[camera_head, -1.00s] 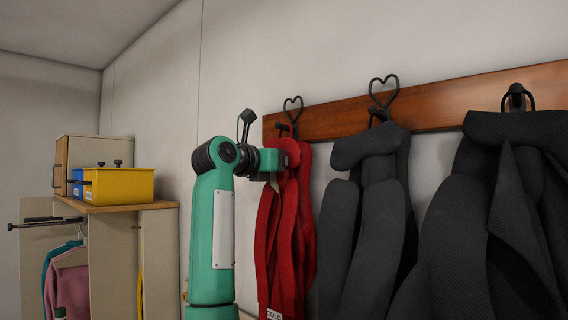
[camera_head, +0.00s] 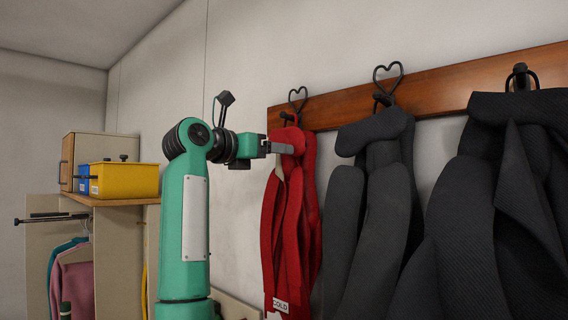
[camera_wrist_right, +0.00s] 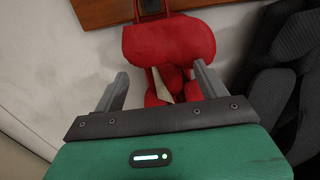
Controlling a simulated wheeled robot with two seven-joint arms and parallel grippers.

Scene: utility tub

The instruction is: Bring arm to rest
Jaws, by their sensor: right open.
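My right arm stands upright left of the red garment in the head view. Its gripper (camera_head: 290,149) points right at the red garment's upper part. In the right wrist view the gripper (camera_wrist_right: 161,72) is open, its two fingers apart and empty. The red garment (camera_head: 290,215) hangs from a heart-shaped hook on the wooden rail (camera_head: 440,95). In the right wrist view the red garment (camera_wrist_right: 170,42) lies ahead of the fingers; whether they touch it I cannot tell. My left gripper is not in view.
Two dark grey garments (camera_head: 372,215) (camera_head: 500,215) hang to the right of the red one. At the left, a shelf unit (camera_head: 120,240) carries a yellow bin (camera_head: 125,181) and a blue bin (camera_head: 82,181), with clothes (camera_head: 75,285) hanging below. Bare wall lies above my arm.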

